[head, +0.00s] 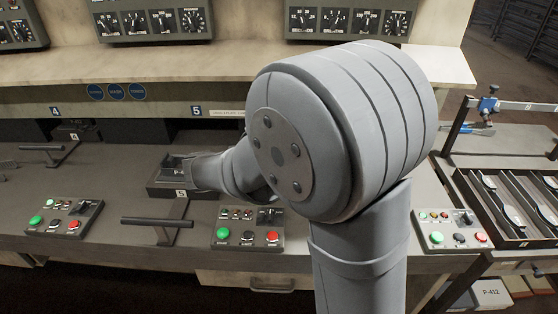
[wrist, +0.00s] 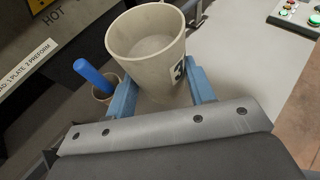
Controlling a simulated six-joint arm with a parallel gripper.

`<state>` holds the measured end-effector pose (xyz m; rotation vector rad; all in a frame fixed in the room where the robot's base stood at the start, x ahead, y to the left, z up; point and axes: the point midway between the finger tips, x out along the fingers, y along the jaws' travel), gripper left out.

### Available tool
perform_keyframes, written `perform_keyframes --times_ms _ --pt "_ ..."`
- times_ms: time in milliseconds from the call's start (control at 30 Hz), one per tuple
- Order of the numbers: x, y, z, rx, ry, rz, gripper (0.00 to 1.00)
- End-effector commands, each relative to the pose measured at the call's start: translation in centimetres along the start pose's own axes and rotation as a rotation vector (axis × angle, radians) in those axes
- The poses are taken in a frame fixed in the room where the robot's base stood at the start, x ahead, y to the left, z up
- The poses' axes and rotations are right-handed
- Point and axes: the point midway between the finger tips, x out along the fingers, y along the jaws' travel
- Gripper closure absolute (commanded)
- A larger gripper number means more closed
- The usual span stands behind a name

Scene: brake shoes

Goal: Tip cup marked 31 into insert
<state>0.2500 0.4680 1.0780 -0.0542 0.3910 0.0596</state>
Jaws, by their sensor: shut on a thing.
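A beige cup (wrist: 146,45) is in the wrist view, between the two blue fingers of my gripper (wrist: 163,97). My gripper is shut on it. A label beginning with 3 shows on its right side; the rest is turned away. The cup looks roughly upright, and its inside shows a pale, even surface; I cannot tell how full it is. In the head view my own arm hides my gripper and the cup. I cannot make out the insert in either view.
A small pot (wrist: 104,92) with a blue handle stands left of the cup. A dark machine marked HOT (wrist: 55,22) is at upper left. A dark block (head: 168,178) sits on the bench near station 5. Button boxes (head: 65,218) line the front. A tray (head: 507,205) of metal parts stands at right.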

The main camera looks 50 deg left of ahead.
Motion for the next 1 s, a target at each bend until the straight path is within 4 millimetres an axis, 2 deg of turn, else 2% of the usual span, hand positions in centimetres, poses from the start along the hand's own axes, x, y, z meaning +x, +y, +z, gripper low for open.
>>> perform_keyframes --times_ms 1000 --pt "-4.7 4.9 0.2 -0.061 -0.006 0.149 0.77"
